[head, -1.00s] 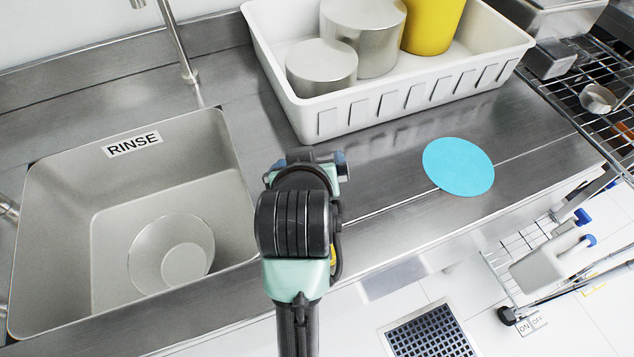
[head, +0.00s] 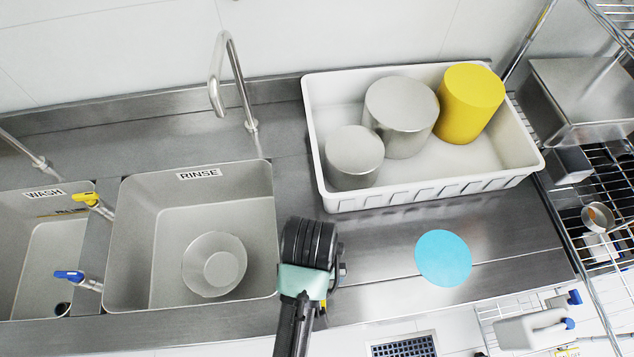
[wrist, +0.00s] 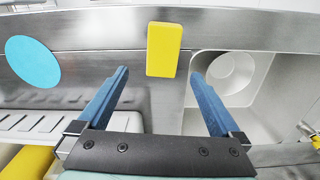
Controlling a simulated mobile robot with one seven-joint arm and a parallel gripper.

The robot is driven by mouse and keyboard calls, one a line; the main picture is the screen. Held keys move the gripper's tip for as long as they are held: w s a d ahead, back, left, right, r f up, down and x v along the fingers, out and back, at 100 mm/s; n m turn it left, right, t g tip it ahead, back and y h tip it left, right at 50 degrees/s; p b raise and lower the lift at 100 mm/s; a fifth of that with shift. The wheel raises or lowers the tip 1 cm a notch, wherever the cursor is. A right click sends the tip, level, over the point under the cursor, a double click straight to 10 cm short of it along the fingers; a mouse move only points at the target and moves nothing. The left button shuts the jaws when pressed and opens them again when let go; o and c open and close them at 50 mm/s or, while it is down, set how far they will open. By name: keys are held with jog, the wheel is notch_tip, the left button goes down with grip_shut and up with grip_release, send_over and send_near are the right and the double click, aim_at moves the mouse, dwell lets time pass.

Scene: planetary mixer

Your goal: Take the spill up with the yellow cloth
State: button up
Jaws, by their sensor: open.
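The yellow cloth (wrist: 163,49) is a small rectangular pad lying on the steel counter near its front edge, beside the rinse sink. In the head view my arm hides almost all of it. The spill (head: 443,258) is a flat light-blue disc on the counter in front of the white tub. It also shows at the left of the wrist view (wrist: 33,61). My gripper (wrist: 158,73) is open and empty, its two blue fingers apart. In the wrist view the cloth appears beyond the fingertips, in line with the gap. The head view hides the fingers behind my arm.
A white tub (head: 430,196) with two steel containers and a yellow one stands at the back right. The rinse sink (head: 128,235) with a bowl in it lies to the left. A wire rack (head: 600,250) stands at the right. The counter around the spill is clear.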

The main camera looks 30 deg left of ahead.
jog(key=f, duration=0.7)
jog(key=shift+s, duration=0.2)
jog(key=shift+w+a+f+p, duration=0.2)
jog(key=shift+f+p, duration=0.15)
jog(key=shift+f, duration=0.75)
jog(key=shift+w+a+f+p, duration=0.15)
jog(key=shift+f+p, duration=0.15)
jog(key=shift+f, duration=0.8)
jog(key=shift+s+f, duration=0.1)
jog(key=shift+f, duration=0.6)
jog(key=c, duration=1.2)
jog(key=shift+r, duration=0.15)
notch_tip(320, 180, up, 10)
jog(key=shift+f+b, duration=0.1)
jog(key=shift+b, duration=0.2)
